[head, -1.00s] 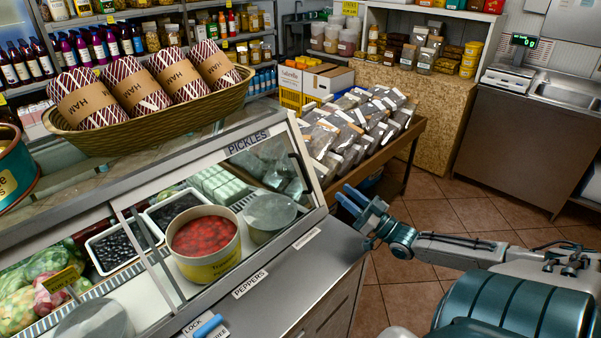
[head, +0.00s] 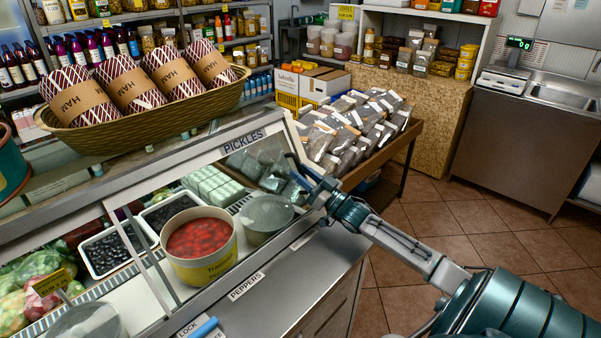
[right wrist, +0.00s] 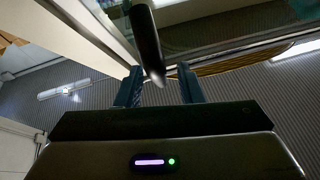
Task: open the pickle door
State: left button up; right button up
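The pickle door is a sloped glass pane (head: 262,165) under the PICKLES label (head: 243,142), at the right end of the display case. My right gripper (head: 297,170) is in front of the pane's right edge. In the right wrist view its two fingers (right wrist: 160,80) stand apart. A dark rounded bar (right wrist: 146,40), apparently a handle, reaches down between the fingertips; I cannot tell whether they touch it. In the head view my gripper covers that spot. The door looks shut. My left gripper is not in view.
A tub of red food (head: 200,262) and a grey-lidded pot (head: 265,215) sit inside the case. A wicker basket (head: 150,130) of hams stands on top. A table of packets (head: 350,130) is behind my gripper. Floor (head: 450,215) at right is clear.

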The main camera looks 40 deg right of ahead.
jog(key=shift+w+a+r, duration=0.1)
jog(key=shift+w+r, duration=0.1)
jog(key=shift+w, duration=0.3)
grip_shut()
jog(key=shift+a, duration=0.1)
